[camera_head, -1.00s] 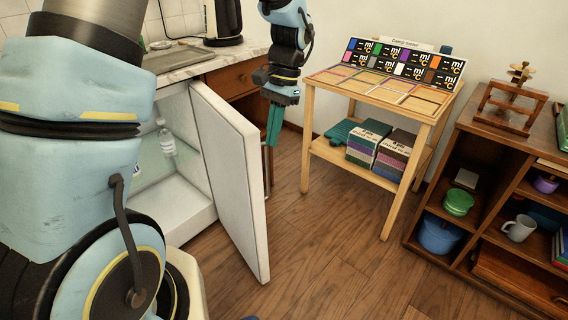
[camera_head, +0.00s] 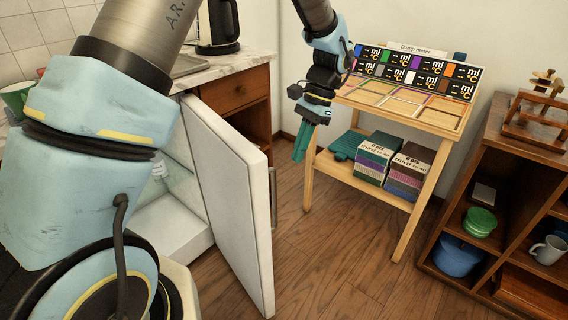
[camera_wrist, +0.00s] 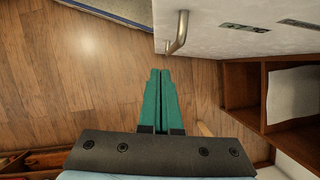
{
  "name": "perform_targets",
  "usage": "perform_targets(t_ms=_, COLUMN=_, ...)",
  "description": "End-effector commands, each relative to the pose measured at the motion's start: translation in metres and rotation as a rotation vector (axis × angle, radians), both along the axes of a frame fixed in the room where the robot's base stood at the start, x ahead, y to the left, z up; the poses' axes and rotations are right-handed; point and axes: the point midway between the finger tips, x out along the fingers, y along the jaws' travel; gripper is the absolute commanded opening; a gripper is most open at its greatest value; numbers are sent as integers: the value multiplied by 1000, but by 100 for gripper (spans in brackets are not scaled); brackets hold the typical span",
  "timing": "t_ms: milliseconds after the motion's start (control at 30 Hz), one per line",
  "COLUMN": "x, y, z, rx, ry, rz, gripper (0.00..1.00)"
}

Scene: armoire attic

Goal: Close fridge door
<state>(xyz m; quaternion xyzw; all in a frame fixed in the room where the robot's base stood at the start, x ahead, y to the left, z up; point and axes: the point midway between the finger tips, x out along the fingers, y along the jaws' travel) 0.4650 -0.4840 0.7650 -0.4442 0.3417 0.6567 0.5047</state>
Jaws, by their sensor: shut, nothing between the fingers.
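The white fridge door (camera_head: 232,205) stands open in the head view, swung out from the low fridge under the counter. The lit white fridge interior (camera_head: 172,222) shows to its left, partly hidden by my arm. My gripper (camera_head: 301,160) is shut and empty, to the right of the door on its outer side and apart from it. In the wrist view my teal fingers (camera_wrist: 160,85) are together, pointing over bare floor. The door (camera_wrist: 230,35) lies at upper right there, with its metal handle (camera_wrist: 179,32) close to and above the fingertips.
A wooden stand (camera_head: 425,115) with colour cards and boxes is just right of my gripper. A dark bookshelf (camera_head: 480,185) stands farther right. A wooden cabinet (camera_head: 238,88) is behind the door. The floor (camera_head: 335,255) in front is clear.

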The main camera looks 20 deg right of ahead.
Motion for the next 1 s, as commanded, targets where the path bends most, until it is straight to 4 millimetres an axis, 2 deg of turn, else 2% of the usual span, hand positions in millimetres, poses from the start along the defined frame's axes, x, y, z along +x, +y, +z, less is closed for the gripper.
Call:
perform_targets(t_ms=467, x=-9, y=35, z=-86, rx=3, ry=2, rz=2, gripper=0)
perform_targets(t_ms=700, x=-17, y=65, z=-82, rx=0, ry=-1, rz=3, gripper=0)
perform_targets(t_ms=1000, x=-18, y=72, z=-83, rx=1, ry=-2, rz=2, gripper=0)
